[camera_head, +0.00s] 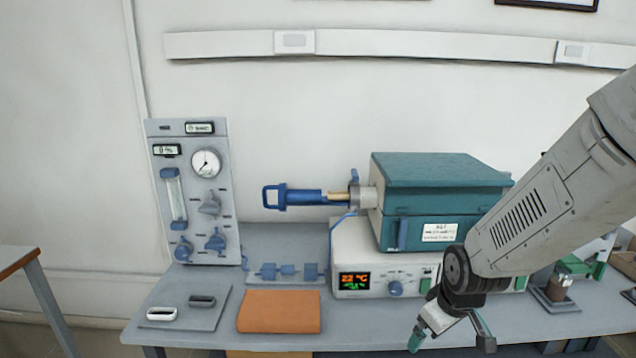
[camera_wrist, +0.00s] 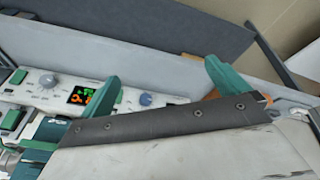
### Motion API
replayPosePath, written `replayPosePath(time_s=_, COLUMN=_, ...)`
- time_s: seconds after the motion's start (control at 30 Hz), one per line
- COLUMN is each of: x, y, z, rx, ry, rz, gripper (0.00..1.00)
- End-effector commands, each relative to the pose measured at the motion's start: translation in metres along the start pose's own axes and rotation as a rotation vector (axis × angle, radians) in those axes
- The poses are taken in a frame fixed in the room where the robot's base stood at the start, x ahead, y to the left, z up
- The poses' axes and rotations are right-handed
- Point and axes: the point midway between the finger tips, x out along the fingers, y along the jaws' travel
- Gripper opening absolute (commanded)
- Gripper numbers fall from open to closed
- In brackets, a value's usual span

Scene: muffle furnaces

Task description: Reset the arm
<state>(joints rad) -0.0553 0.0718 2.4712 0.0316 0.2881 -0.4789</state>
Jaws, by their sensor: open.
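My arm comes in from the right in the head view. My gripper (camera_head: 452,340) hangs low at the bench's front edge, right of the furnace's display. Its two fingers are spread apart with nothing between them. In the wrist view the green fingertips of my gripper (camera_wrist: 160,88) stand apart. The furnace (camera_head: 440,185) has a teal top and sits on a white control unit (camera_head: 352,262) with a lit display. The control unit with its display also shows in the wrist view (camera_wrist: 50,90). A blue-handled tube (camera_head: 300,197) sticks out of the furnace's left side.
A grey gauge panel (camera_head: 195,235) stands at the left of the bench. An orange pad (camera_head: 279,312) and a tray with two small boats (camera_head: 180,318) lie in front. Blue parts (camera_head: 288,270) lie behind the pad. A small green-topped device (camera_head: 575,270) stands right of my arm.

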Motion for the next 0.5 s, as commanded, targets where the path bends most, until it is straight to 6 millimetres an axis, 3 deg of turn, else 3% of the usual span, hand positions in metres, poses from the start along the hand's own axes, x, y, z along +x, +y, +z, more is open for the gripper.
replayPosePath(time_s=0.03, x=-0.025, y=-0.005, z=0.014, rx=0.068, ry=-0.050, rz=-0.023, gripper=1.00)
replayPosePath(time_s=0.2, x=-0.097, y=-0.028, z=0.067, rx=0.281, ry=-0.234, rz=-0.076, gripper=1.00)
replayPosePath(time_s=0.4, x=-0.174, y=-0.050, z=0.121, rx=0.451, ry=-0.358, rz=-0.076, gripper=1.00)
replayPosePath(time_s=0.5, x=-0.203, y=-0.058, z=0.140, rx=0.490, ry=-0.358, rz=-0.065, gripper=1.00)
